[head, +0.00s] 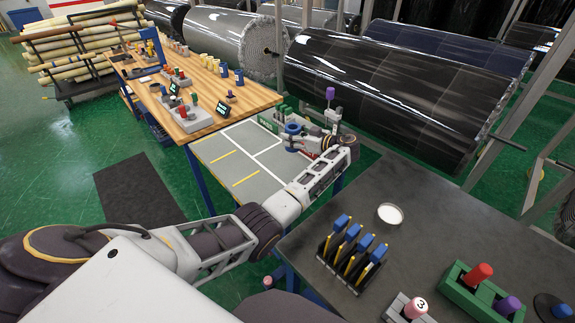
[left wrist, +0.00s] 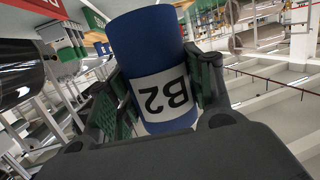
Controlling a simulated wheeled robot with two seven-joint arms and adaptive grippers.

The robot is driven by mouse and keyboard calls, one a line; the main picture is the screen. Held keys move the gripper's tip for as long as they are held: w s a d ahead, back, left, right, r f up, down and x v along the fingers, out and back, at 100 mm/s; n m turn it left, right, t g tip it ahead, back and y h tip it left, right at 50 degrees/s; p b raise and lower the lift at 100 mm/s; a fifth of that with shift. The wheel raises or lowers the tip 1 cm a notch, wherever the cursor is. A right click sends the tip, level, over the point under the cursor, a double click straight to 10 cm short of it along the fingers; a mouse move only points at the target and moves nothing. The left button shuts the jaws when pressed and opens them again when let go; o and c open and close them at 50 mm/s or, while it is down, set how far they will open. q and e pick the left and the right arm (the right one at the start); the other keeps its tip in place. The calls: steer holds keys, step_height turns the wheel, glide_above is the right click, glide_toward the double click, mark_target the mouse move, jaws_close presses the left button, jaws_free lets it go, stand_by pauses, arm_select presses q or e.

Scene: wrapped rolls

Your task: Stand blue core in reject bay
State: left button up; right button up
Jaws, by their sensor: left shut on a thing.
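My left gripper (head: 296,140) is at the far right end of the grey marked table (head: 215,150). It is shut on the blue core (head: 293,127). Whether the core's lower end touches the surface cannot be told. A red sign (left wrist: 38,7) and a green sign (left wrist: 93,18) show in the wrist view; which bay is the reject bay is unclear. The right gripper is not in view.
A wooden bench (head: 235,98) with pegs and blocks stands beyond the marked table. Large black wrapped rolls (head: 390,95) lie behind. A dark table (head: 430,235) at front right holds a pen rack (head: 350,250), a white disc (head: 390,213) and a green block (head: 480,295).

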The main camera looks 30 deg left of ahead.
arm_select(q)
steer(key=shift+f, duration=0.1)
steer(key=shift+f, duration=2.8)
steer(key=shift+f, duration=2.1)
steer(key=shift+f, duration=0.1)
